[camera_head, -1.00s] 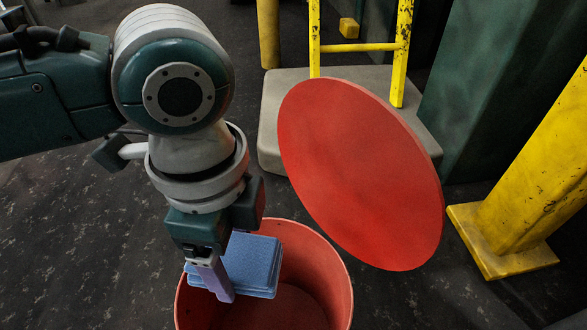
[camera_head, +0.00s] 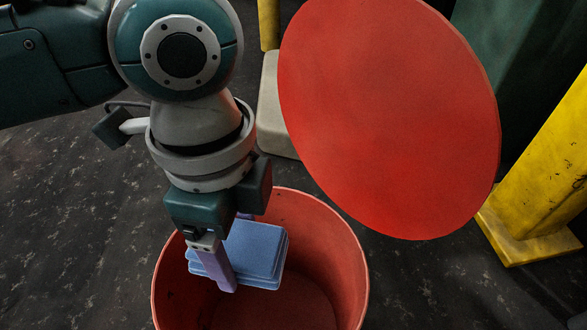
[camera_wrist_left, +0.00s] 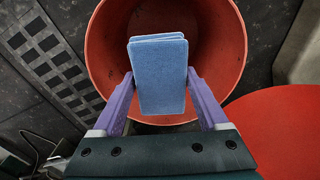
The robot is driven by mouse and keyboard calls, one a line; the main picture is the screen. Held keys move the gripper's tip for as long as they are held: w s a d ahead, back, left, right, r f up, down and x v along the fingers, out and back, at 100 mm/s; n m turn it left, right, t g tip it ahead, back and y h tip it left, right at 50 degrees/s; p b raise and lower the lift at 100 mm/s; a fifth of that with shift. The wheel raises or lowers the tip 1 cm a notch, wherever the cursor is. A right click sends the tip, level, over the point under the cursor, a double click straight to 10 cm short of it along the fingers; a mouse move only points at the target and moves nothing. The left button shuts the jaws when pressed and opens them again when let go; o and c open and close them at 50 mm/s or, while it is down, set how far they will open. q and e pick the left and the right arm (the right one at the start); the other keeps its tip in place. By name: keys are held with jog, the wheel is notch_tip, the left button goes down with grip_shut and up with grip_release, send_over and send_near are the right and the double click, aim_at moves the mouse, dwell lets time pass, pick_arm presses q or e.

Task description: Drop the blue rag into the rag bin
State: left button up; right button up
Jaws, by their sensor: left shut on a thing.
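The blue rag (camera_head: 258,252) is a folded, layered pad held in my left gripper (camera_head: 226,262). In the left wrist view the rag (camera_wrist_left: 160,78) sits between the two purple fingers of the gripper (camera_wrist_left: 160,92). The round red rag bin (camera_head: 350,262) is open at the top, and the rag is over its mouth in both views. The bin's wall (camera_wrist_left: 100,50) surrounds the rag in the wrist view. I cannot tell exactly how far the rag is below or above the rim. My right gripper is not in view.
A large red disc, like a lid (camera_head: 395,110), stands tilted up beside the bin on the right. A yellow post (camera_head: 545,185) with a base is farther right. A grey block (camera_head: 275,110) lies behind. Dark floor (camera_head: 75,220) is clear at the left.

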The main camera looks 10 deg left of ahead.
pick_arm(q)
jog(key=o, duration=1.1)
jog(key=shift+r, duration=0.1)
notch_tip(320, 180, up, 10)
jog(key=p, duration=0.7)
